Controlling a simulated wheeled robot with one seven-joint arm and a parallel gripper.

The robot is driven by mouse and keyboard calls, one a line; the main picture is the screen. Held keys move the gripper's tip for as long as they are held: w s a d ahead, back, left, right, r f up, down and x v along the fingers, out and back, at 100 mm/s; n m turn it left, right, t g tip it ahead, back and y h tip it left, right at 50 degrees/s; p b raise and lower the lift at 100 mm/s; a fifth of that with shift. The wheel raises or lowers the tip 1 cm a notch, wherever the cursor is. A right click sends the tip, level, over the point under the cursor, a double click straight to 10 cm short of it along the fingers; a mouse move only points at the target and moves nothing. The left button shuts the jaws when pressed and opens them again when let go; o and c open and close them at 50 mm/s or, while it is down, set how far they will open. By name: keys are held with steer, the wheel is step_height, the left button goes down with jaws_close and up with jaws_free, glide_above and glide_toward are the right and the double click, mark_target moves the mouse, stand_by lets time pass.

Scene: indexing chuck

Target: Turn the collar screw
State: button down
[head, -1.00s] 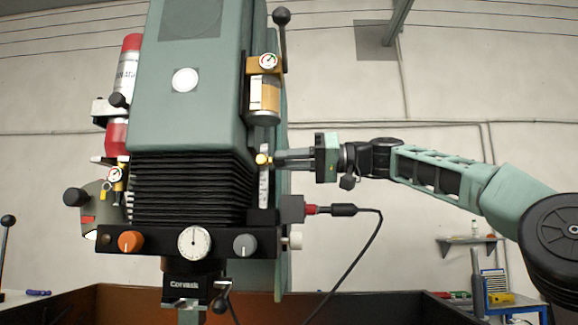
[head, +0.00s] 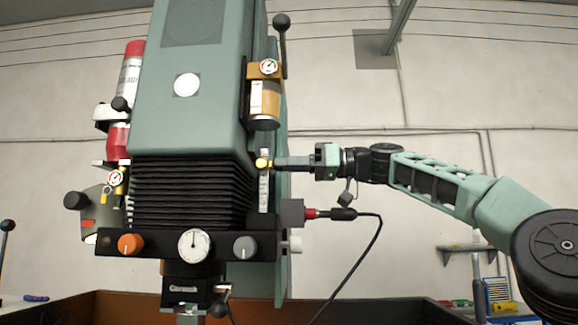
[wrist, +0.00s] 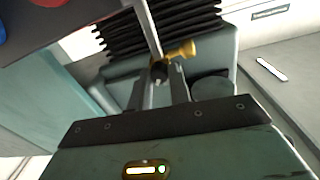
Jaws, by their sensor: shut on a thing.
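A small brass collar (head: 262,163) sits on a pale upright scale strip at the right side of the green machine head (head: 200,100). In the wrist view the brass collar (wrist: 181,50) lies just beyond my fingertips. A dark round screw head (wrist: 158,71), which I take for the collar screw, shows between the fingers. My gripper (head: 277,162) reaches in level from the right. Its two fingers (wrist: 158,82) are shut on the screw head, one on either side. The fingers hide the screw in the head view.
A red plug with a black cable (head: 340,213) sticks out below my gripper. An amber-filled gauge unit (head: 265,100) and a black-knobbed lever (head: 282,35) stand above it. A control bar with knobs (head: 245,246) is lower left.

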steer(key=c, duration=1.3)
jaws_free()
steer(key=shift+d, duration=0.1)
steer(key=s+d+b, duration=0.1)
steer(key=d+b, duration=0.2)
steer(key=d, duration=1.4)
steer(key=shift+s+b, duration=0.15)
steer(key=shift+b, duration=0.15)
steer(key=shift+d, duration=0.15)
